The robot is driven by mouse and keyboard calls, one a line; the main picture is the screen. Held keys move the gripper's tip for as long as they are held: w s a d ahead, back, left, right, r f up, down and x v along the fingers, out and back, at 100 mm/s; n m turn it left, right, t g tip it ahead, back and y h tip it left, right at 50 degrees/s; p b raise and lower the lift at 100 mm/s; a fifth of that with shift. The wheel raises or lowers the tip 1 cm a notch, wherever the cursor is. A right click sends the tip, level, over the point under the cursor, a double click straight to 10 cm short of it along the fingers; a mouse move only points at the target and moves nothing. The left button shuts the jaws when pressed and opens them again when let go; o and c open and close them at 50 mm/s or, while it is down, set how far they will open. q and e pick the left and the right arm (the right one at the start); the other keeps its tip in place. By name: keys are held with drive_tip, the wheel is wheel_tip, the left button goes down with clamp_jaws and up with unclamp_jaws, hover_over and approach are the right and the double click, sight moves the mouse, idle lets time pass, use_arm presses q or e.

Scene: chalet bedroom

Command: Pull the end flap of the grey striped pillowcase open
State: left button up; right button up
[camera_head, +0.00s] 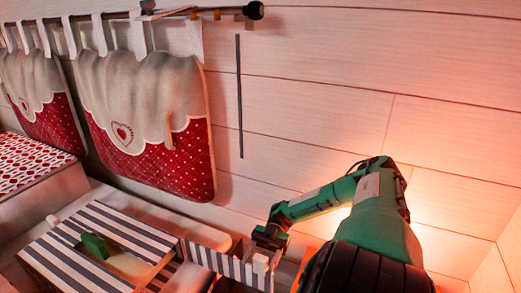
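The grey striped pillowcase (65,262) lies at the lower left, with dark grey and white stripes. An opening in its top shows a cream surface and a green block-like thing (97,246). A striped flap (225,263) sticks out at its right end, with a small white block (260,264) near its outer end. My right gripper (268,246) is at that outer end, just above the white block. Its fingers are small and dark, so I cannot tell whether they grip the flap. My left gripper is not in view.
Red and cream heart-decorated cushions (145,125) hang from a rod (200,12) on the plank wall (310,90). A red-and-white patterned block (35,165) lies at the left. My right arm fills the lower right.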

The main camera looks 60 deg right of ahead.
drive_tip(key=shift+r, duration=0.55)
wheel_tip(320, 180, up, 5)
drive_tip(key=shift+r+p, duration=0.2)
drive_tip(key=shift+p, duration=0.6)
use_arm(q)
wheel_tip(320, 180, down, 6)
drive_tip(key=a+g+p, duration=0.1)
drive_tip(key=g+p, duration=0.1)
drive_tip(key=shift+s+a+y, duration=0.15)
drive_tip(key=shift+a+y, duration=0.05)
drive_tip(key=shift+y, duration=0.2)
use_arm(e)
wheel_tip(320, 180, up, 14)
drive_tip(key=shift+f, duration=0.25)
